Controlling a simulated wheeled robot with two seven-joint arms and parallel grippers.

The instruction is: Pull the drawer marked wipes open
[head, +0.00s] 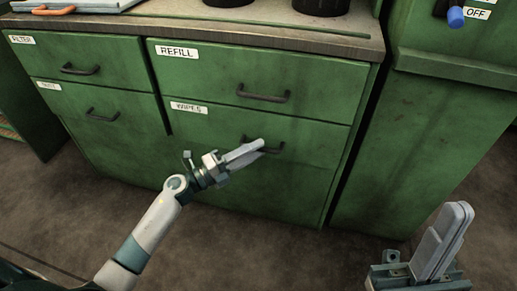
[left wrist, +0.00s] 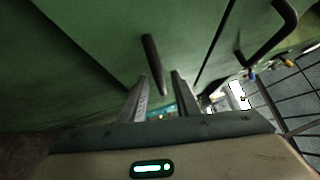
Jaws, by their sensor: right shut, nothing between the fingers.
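The drawer marked WIPES (head: 215,128) is the lower right green drawer and looks flush with the cabinet front. Its dark bar handle (head: 275,149) is partly hidden by my left gripper (head: 258,147) in the head view. In the left wrist view, the handle (left wrist: 152,62) reaches between the tips of my left gripper (left wrist: 160,92), whose fingers stand apart with a gap on each side. I cannot tell whether either finger touches it. My right gripper (head: 458,212) is shut and empty at the lower right, away from the cabinet.
The REFILL drawer (head: 320,88) is above, with its handle (head: 263,97); the FILTER drawer (head: 110,62) is upper left. The worktop (head: 290,40) holds dark round containers. Another green cabinet (head: 440,130) stands at right. The floor before the drawers is clear.

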